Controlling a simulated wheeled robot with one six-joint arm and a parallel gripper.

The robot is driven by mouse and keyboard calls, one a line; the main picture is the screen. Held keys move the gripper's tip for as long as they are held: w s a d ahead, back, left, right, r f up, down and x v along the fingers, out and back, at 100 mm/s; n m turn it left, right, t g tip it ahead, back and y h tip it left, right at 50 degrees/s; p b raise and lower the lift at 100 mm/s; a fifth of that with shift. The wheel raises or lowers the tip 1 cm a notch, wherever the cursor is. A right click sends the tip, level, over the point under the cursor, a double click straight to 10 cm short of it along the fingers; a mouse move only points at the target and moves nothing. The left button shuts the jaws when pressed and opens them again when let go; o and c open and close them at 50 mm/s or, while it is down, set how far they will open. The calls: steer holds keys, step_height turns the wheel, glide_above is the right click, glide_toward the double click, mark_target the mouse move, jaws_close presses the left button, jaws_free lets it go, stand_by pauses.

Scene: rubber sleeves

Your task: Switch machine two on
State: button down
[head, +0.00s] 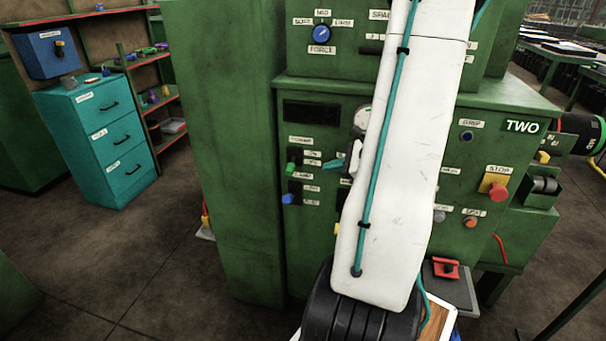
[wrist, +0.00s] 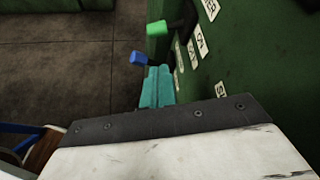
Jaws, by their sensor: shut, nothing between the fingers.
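Machine two is the green cabinet (head: 259,206) with a "TWO" plate (head: 523,126). On its front left are a green-knobbed lever (head: 291,168) and, below it, a blue-knobbed lever (head: 288,199). In the wrist view the green knob (wrist: 184,33) stands out on a dark arm near a label ending in "ER". The blue knob (wrist: 139,58) shows just beyond my fingertips. My gripper (head: 334,163), with teal fingers, is shut and empty in front of the panel, right of the levers. The wrist view shows its fingers (wrist: 157,84) together; contact with a knob cannot be told.
My white arm covers the panel's middle. A red stop button (head: 498,191) and a blue dial (head: 321,34) are on the machine. A teal drawer cabinet (head: 99,140) and shelves (head: 165,100) stand at the left. The floor (head: 150,240) between is clear.

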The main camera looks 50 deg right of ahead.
mark_target(292, 165)
steer(key=x, duration=1)
steer(key=shift+r, duration=0.15)
stand_by(0.5)
steer(key=shift+a+r+m+y, duration=0.1)
steer(key=shift+r+m+y, duration=0.05)
steer(key=shift+m+y, duration=0.25)
